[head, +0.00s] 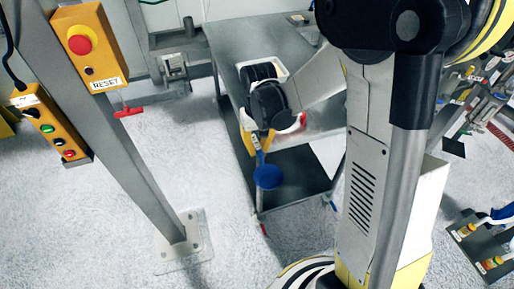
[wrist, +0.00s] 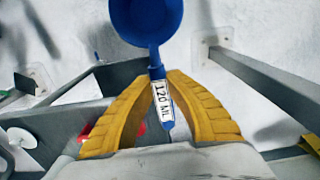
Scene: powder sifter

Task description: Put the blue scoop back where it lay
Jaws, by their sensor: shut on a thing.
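The blue scoop (head: 267,178) hangs from my gripper (head: 258,145) in the head view, bowl down, beyond the near edge of the grey metal cart (head: 225,42). In the wrist view, the yellow fingers of my gripper (wrist: 163,80) are shut on the scoop's handle, which carries a white "120 ML" label. The round bowl of the blue scoop (wrist: 147,18) points away from the fingers and is cut by the top edge. My gripper and arm hide part of the cart top.
The cart has a dark lower shelf (head: 295,178). A grey post (head: 110,130) with a red-button RESET box (head: 92,47) stands left. Pale floor (head: 200,150) between them is clear.

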